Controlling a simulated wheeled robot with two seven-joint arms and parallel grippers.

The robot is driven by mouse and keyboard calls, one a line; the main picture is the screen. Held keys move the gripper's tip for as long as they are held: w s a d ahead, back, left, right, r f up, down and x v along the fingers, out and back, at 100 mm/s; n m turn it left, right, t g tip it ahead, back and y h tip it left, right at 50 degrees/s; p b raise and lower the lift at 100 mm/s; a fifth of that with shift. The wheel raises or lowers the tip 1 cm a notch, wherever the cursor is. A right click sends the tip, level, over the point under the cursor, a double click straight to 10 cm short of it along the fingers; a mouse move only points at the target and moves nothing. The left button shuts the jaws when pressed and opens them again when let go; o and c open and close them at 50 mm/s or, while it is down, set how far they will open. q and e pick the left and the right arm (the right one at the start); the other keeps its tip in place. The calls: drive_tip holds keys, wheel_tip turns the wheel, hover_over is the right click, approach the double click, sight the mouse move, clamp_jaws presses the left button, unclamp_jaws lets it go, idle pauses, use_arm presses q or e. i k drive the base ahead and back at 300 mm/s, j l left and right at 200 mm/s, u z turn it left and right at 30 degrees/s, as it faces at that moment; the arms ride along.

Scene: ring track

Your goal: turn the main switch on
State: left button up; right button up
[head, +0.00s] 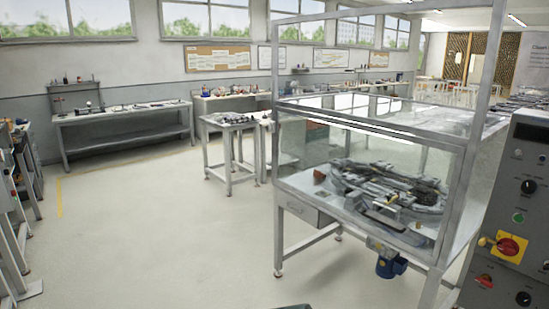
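A control cabinet (525,150) stands at the right edge. On its front is a red rotary switch (510,246) on a yellow square plate, which looks like the main switch. Its exact handle position is too small to tell. A green button (518,217) and a black knob (528,186) sit above it. Another black knob (523,298) and a small red control (485,281) sit below it.
A glass-walled enclosure on a metal frame (278,240) stands left of the cabinet, with dark machinery (385,190) inside. A blue motor-like part (390,267) hangs under it. Workbenches (125,112) line the back wall. The floor (150,230) at left and centre is clear.

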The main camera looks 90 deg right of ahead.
sight(507, 246)
drive_tip(key=z, duration=4.5)
